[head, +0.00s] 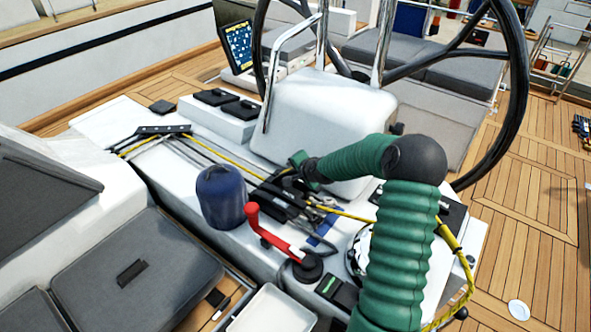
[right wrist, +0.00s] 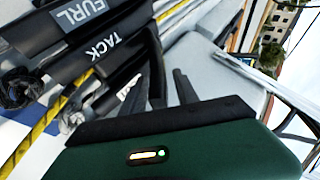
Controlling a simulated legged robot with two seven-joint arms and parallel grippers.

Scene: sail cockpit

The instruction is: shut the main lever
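A bank of black clutch levers (head: 278,200) sits on the white cockpit top, with yellow and grey ropes running through it. In the right wrist view, one black lever reads TACK (right wrist: 116,60) and another reads what looks like FURL (right wrist: 75,28). No label for the main lever is readable, so I cannot tell which it is. My right gripper (head: 296,161) is at the far side of the bank; its green arm hides part of the area. In the right wrist view its two dark fingers (right wrist: 170,85) are apart, beside the TACK lever, with nothing clearly between them. My left gripper is out of view.
A blue-covered winch (head: 220,196) and a red-handled crank (head: 268,232) stand close in front of the bank. The white pedestal (head: 318,115) and the black steering wheel (head: 519,90) are behind. Yellow rope (head: 455,245) hangs right of my arm.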

